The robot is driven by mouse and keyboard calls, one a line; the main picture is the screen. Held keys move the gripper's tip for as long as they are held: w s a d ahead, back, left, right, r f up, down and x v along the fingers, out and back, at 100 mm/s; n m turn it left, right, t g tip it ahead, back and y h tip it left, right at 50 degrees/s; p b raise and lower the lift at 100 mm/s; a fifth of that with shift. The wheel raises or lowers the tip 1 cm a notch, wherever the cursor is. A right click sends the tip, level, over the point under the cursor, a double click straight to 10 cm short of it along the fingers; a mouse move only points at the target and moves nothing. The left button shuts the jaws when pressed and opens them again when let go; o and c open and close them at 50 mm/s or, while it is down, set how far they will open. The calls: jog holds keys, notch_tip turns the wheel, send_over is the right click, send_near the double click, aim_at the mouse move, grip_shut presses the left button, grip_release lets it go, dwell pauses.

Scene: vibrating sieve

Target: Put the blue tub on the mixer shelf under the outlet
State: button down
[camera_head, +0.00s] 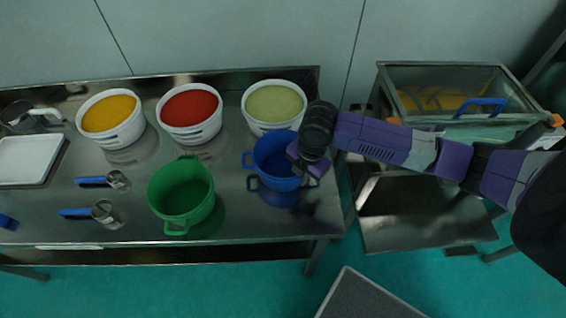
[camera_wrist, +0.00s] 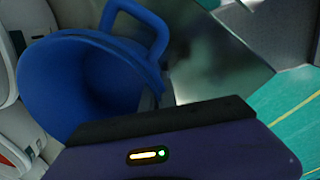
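The blue tub (camera_head: 272,158) stands on the metal table at its right part, just right of the green tub. Its left handle shows in the head view. My gripper (camera_head: 304,168) is at the tub's right side, over its rim, and hides that side. In the wrist view the tub (camera_wrist: 85,75) and one upright handle fill the upper left, beyond my gripper's dark edge. Whether the fingers are closed on the tub is hidden. The machine at the right has a low metal shelf (camera_head: 425,228); I cannot make out its outlet behind my arm.
The metal table (camera_head: 130,230) holds white tubs of yellow (camera_head: 108,113), red (camera_head: 189,108) and pale green (camera_head: 274,103) contents behind. A green tub (camera_head: 181,192) and two blue-handled scoops (camera_head: 103,212) lie left. A gap separates table and machine. A grey panel (camera_head: 365,297) is at the bottom.

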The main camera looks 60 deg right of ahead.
dwell(0.3)
notch_tip(320, 180, up, 20)
jog(key=b, duration=0.1)
dwell(0.4)
